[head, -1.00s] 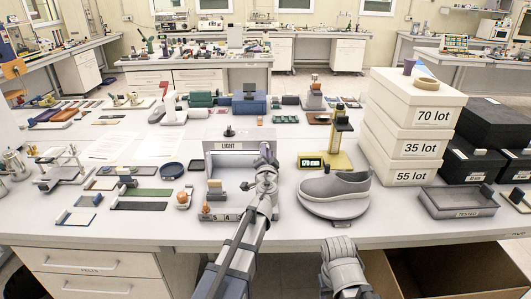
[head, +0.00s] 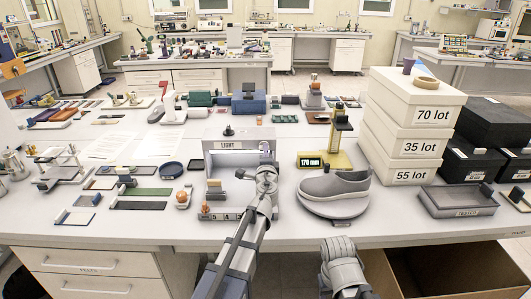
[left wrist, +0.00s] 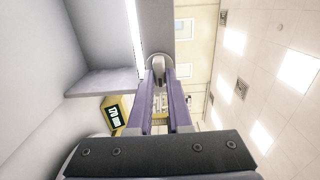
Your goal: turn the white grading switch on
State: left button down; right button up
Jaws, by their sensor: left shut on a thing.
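The grey light box (head: 228,134) labelled LIGHT stands near the middle front of the table in the head view. My left gripper (head: 266,155) is at its right front upright, and the arm covers part of the box. In the left wrist view the purple fingers (left wrist: 159,88) are closed on a small whitish switch (left wrist: 158,70) in a rounded grey mount, at the box's edge. The switch is hidden behind the gripper in the head view. Whether it is on or off cannot be told.
A grey shoe (head: 334,185) on a round stand is just right of my arm, in front of a yellow gauge (head: 312,161) reading 170 mm. Stacked white lot boxes (head: 411,140) stand further right. Small parts and a dark blue dish (head: 172,170) lie left of the light box.

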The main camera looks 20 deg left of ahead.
dwell(0.5)
pick_arm(q)
jog(key=c, duration=0.8)
grip_release()
jog(key=shift+c, duration=0.2)
jog(key=v, duration=0.8)
